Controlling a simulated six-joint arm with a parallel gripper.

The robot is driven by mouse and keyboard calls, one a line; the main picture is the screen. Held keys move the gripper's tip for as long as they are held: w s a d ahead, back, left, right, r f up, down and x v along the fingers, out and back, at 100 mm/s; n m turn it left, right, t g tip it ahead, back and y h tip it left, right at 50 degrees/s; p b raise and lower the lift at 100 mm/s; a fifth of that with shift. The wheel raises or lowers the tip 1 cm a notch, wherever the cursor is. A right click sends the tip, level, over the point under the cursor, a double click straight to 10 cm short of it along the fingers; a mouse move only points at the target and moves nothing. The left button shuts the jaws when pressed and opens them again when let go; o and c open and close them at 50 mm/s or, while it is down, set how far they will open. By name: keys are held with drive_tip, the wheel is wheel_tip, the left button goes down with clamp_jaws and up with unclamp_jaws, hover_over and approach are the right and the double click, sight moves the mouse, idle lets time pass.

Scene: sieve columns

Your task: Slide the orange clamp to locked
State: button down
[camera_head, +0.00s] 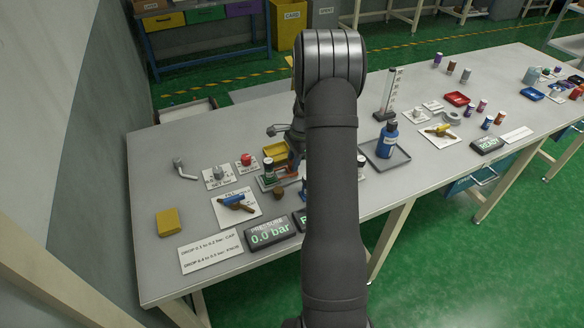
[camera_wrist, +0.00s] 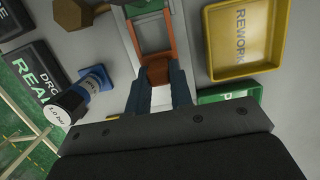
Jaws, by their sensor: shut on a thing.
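The orange clamp (camera_wrist: 153,57) is a U-shaped frame in the wrist view, lying along a pale grey track, with a brown-orange end block between my fingers. In the head view a bit of its orange (camera_head: 288,183) shows at the workstation left of my arm. My gripper (camera_wrist: 158,88) has its two blue-grey fingers shut on the clamp's end block. In the head view my gripper is mostly hidden behind my arm. Whether the clamp sits at its locked end cannot be told.
A yellow REWORK tray (camera_wrist: 245,38) and a green tray (camera_wrist: 228,94) lie right of the clamp. A gauge-like cylinder (camera_wrist: 78,96) marked 1.0 bar is at left. The pressure display (camera_head: 270,234) reads 0.0 bar. A blue bottle (camera_head: 387,140) stands on a grey tray.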

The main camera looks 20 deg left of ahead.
drive_tip(key=shift+s+a, duration=0.95)
drive_tip(key=shift+a, duration=0.1)
drive_tip(key=shift+s, duration=0.1)
drive_tip(key=c, duration=1.4)
unclamp_jaws()
drive_tip(key=shift+o, duration=0.2)
drive_tip(key=shift+r, duration=0.1)
drive_tip(key=shift+r, duration=2.95)
drive_tip(key=shift+f, duration=0.1)
wheel_tip(320, 180, down, 6)
drive_tip(key=shift+r, duration=0.1)
drive_tip(key=shift+w+d, duration=0.2)
